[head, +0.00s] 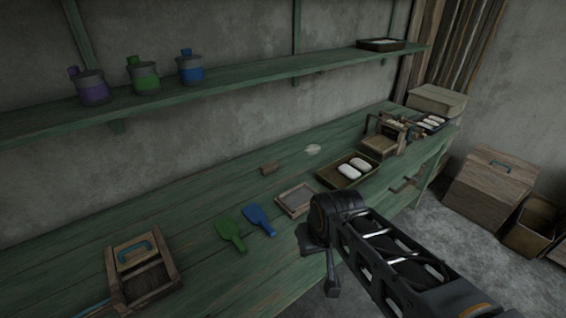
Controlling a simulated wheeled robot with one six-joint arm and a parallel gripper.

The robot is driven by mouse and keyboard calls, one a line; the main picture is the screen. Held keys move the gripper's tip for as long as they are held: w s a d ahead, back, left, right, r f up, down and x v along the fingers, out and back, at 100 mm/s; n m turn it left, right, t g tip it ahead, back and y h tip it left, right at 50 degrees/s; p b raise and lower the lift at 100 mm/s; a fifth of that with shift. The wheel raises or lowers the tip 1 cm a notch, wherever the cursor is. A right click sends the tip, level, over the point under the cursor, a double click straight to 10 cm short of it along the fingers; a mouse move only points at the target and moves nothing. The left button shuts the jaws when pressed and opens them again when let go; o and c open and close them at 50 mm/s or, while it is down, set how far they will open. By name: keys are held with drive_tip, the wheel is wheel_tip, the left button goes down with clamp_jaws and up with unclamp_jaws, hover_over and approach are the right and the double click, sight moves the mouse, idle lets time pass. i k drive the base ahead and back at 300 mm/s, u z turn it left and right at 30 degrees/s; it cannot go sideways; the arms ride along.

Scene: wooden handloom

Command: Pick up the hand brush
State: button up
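I cannot make out a clear hand brush. A green flat tool with a short handle (230,232) and a blue one (258,219) lie side by side nearer the front edge. My gripper (322,275) hangs at the bench's front edge, right of the blue tool and apart from the block. Its fingers are dark and small, so their opening is unclear.
A small framed tray (296,200) and a tray with white pieces (327,172) lie near my arm. A wooden box with a blue handle (132,245) stands at left. Coloured cans line the shelf (230,82) above. The bench's left middle is clear.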

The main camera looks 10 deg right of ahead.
sight(268, 168)
drive_tip(key=k, duration=0.95)
drive_tip(key=z, duration=0.5)
drive_tip(key=k, duration=1.3)
drive_tip(key=z, duration=0.85)
drive_tip(key=i, duration=2.45)
drive_tip(key=u, duration=1.55)
drive_tip(key=i, duration=0.85)
drive_tip(key=u, duration=0.95)
drive_tip(key=i, duration=0.5)
